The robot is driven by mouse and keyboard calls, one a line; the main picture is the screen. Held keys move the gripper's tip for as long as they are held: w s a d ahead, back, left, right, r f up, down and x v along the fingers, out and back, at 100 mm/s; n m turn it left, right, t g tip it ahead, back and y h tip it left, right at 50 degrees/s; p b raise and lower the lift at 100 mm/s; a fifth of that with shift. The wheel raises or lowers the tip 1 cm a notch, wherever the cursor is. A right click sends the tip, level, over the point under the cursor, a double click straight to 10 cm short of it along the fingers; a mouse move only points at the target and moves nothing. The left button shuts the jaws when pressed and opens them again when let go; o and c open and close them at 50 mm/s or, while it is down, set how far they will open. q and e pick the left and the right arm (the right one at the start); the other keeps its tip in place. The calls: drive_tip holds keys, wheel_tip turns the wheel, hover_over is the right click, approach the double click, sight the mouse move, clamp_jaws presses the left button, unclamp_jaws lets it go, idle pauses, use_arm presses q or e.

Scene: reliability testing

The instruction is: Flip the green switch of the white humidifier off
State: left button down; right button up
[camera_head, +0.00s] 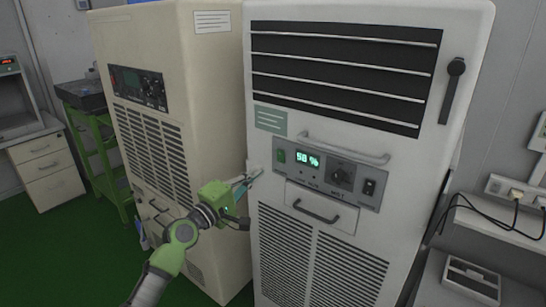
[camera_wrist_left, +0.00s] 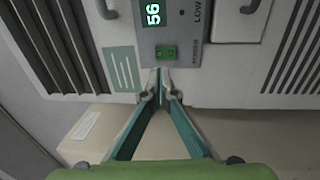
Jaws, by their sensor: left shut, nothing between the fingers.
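The white humidifier (camera_head: 345,240) stands at the right of the head view, with a grey control panel (camera_head: 318,178) on its front. The green switch (camera_head: 281,155) is at the panel's left end, beside a lit green display (camera_head: 307,159). In the wrist view the green switch (camera_wrist_left: 165,52) lies just beyond my left fingertips. My left gripper (camera_head: 257,172) is shut and empty, at the humidifier's left front edge, left of and slightly below the switch. Its closed fingertips (camera_wrist_left: 160,82) point toward the switch; I cannot tell whether they touch the panel. My right gripper is not in view.
A beige cabinet (camera_head: 215,75) stands close on the left, behind my left arm. Below is a drawer handle (camera_head: 316,212). Green floor is clear at left.

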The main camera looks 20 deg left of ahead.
sight(279, 154)
use_arm(q)
drive_tip(key=x, duration=0.8)
drive_tip(key=shift+w+p, duration=0.15)
drive_tip(key=shift+p, duration=0.15)
drive_tip(key=p, duration=0.1)
drive_tip(key=r+p, duration=0.1)
drive_tip(key=p, duration=0.1)
drive_tip(key=shift+w+d, duration=0.1)
drive_tip(key=shift+w, duration=0.1)
drive_tip(key=shift+s+f+g+b, duration=0.1)
drive_tip(key=shift+f+g+b, duration=0.2)
